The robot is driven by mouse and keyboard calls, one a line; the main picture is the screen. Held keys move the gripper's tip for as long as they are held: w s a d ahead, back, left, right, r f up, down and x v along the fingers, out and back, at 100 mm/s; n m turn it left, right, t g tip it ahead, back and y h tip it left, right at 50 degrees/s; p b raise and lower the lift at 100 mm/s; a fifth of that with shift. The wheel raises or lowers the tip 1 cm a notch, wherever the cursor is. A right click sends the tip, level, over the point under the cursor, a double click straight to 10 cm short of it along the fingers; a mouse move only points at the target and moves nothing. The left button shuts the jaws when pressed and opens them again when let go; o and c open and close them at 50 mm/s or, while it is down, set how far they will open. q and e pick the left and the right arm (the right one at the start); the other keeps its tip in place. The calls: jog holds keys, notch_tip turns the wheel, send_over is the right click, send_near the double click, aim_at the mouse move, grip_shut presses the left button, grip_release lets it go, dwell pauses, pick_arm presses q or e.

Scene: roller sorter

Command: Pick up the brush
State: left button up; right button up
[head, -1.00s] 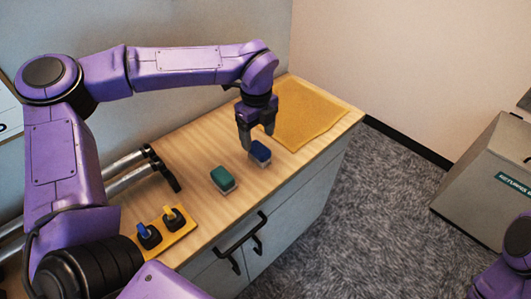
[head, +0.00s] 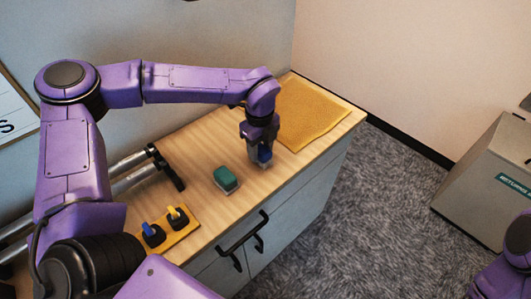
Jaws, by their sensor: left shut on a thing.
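A small blue block with a pale underside, which looks like a brush (head: 264,154), is at the counter's front edge side, right of centre. My left gripper (head: 258,160) points down over it and is shut on it, with the fingers hiding much of it. I cannot tell whether it still touches the counter. A similar teal block with a pale underside (head: 226,178) lies on the counter, to the left and nearer. My right gripper is out of view.
A yellow mat (head: 312,115) lies at the counter's far end. A yellow board (head: 184,235) with blue and yellow handled pieces is at the near end. Metal rollers (head: 135,178) lie along the wall. A grey bin (head: 490,175) stands on the right floor.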

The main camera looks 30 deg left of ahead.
aim_at(260, 148)
pick_arm(q)
notch_tip(260, 148, up, 3)
jog(key=shift+r+b, duration=0.1)
jog(key=shift+b, duration=0.2)
jog(key=s+r+b, duration=0.4)
jog(key=s+r, duration=0.5)
jog(key=s, duration=0.5)
jog(key=shift+a+r, duration=0.4)
jog(key=shift+a, duration=0.05)
